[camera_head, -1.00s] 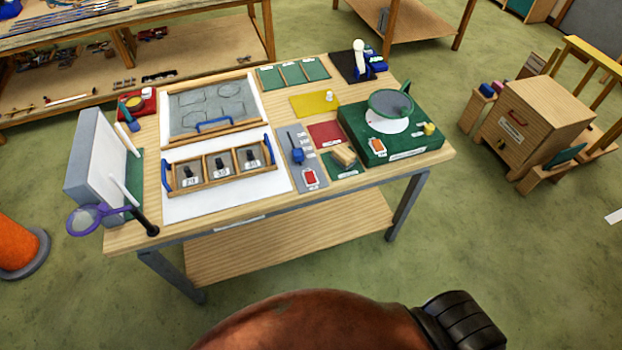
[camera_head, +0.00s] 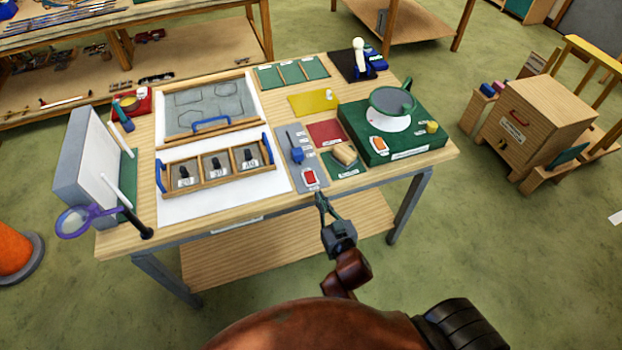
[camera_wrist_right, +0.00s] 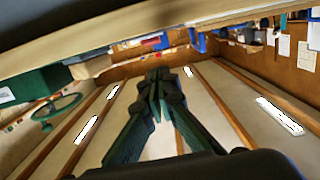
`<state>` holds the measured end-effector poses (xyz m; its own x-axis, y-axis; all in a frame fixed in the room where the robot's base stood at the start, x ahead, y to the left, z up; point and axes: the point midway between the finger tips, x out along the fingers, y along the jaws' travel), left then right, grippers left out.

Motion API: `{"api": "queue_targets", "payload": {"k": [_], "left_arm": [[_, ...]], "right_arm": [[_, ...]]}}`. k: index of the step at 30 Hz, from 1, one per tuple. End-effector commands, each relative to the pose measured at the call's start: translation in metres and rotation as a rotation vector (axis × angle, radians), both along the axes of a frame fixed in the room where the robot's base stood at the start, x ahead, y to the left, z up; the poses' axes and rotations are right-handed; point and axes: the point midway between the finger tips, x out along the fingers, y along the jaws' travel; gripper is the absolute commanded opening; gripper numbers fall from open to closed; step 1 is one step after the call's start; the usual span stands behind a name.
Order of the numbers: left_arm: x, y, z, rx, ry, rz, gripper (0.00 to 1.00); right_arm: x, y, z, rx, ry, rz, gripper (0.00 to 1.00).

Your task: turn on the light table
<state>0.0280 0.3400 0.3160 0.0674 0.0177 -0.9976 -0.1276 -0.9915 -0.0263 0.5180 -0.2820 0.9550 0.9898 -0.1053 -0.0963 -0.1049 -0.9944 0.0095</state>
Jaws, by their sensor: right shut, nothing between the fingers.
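The light table appears as a white flat panel (camera_head: 225,195) on the wooden table, with a framed grey pattern sheet (camera_head: 210,103) and a wooden tray (camera_head: 217,182) on it. To its right, a grey plate (camera_head: 296,150) carries a red rocker switch (camera_head: 310,177) near the table's front edge. Its on or off position is too small to tell. My right gripper (camera_head: 320,196) is shut and empty, just in front of the table edge below the red switch, apart from it. Its fingers (camera_wrist_right: 157,78) show closed in the right wrist view. My left gripper is out of view.
A green grinder base (camera_head: 398,140) with its own orange-red switch (camera_head: 379,144) stands at the right. A wooden block (camera_head: 344,154) lies close to the grey plate. A magnifier (camera_head: 76,220) overhangs the left corner. Free floor lies in front.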

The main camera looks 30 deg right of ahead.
Motion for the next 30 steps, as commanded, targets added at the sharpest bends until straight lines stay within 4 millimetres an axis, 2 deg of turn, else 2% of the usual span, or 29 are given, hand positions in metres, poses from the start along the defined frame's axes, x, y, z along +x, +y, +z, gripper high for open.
{"api": "queue_targets", "payload": {"k": [1, 5, 17, 23, 30], "left_arm": [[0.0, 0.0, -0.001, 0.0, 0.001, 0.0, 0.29], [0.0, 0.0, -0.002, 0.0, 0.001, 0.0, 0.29], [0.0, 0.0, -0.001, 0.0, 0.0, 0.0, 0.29], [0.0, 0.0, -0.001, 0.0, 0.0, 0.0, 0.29], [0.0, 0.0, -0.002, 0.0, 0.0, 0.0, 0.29]], "right_arm": [[-0.002, -0.002, 0.012, 0.003, -0.021, -0.006, 0.0], [-0.004, -0.004, 0.026, 0.005, -0.044, -0.013, 0.0], [0.0, -0.004, 0.026, 0.004, -0.046, -0.011, 0.0], [0.026, -0.007, 0.026, 0.002, -0.047, -0.011, 0.0], [0.076, -0.012, 0.023, 0.002, -0.047, -0.011, 0.0]]}}
